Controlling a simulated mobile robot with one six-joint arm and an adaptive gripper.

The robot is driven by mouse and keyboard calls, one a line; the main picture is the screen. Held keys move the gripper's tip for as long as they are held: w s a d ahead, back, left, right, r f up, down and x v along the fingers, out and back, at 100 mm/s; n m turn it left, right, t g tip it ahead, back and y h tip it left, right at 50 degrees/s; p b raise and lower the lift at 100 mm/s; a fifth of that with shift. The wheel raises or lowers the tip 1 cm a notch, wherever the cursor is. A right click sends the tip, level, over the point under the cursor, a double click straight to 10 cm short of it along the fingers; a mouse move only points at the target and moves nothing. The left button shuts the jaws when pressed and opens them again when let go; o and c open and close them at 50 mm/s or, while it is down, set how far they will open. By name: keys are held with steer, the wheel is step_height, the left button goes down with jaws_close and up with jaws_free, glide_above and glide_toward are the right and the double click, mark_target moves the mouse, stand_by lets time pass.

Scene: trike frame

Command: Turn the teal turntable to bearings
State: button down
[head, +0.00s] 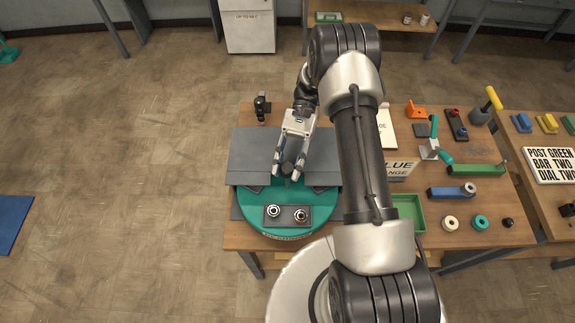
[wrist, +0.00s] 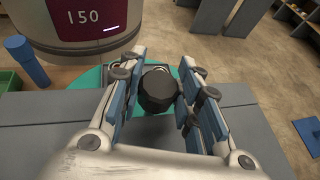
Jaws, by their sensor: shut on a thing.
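The teal turntable (head: 262,228) lies on the wooden table; its front part shows, and grey panels (head: 250,155) cover its back part. A dark grey plate (head: 287,222) with two round metal-ringed fittings sits on its front. My gripper (head: 288,170) reaches down over the turntable at the front edge of the panels. In the wrist view a dark faceted knob (wrist: 157,90) stands between my gripper's blue-padded fingers (wrist: 157,95), with teal surface (wrist: 90,78) behind it. My gripper is shut on this knob. The contact is partly hidden.
To the right on the table (head: 240,238) are a green tray (head: 409,210), a blue block (head: 450,193), a green block (head: 475,170) and several round rings. A small black device (head: 262,107) stands at the back left.

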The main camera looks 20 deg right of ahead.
steer(key=c, duration=1.2)
jaws_free()
steer(key=shift+o, duration=0.2)
steer(key=shift+w, duration=0.1)
steer(key=v, duration=0.6)
steer(key=shift+w+d+r, duration=0.1)
steer(key=shift+w+d, duration=0.1)
steer(key=shift+w+d+r, duration=0.2)
steer(key=shift+w+d, duration=0.05)
steer(key=shift+w, duration=0.05)
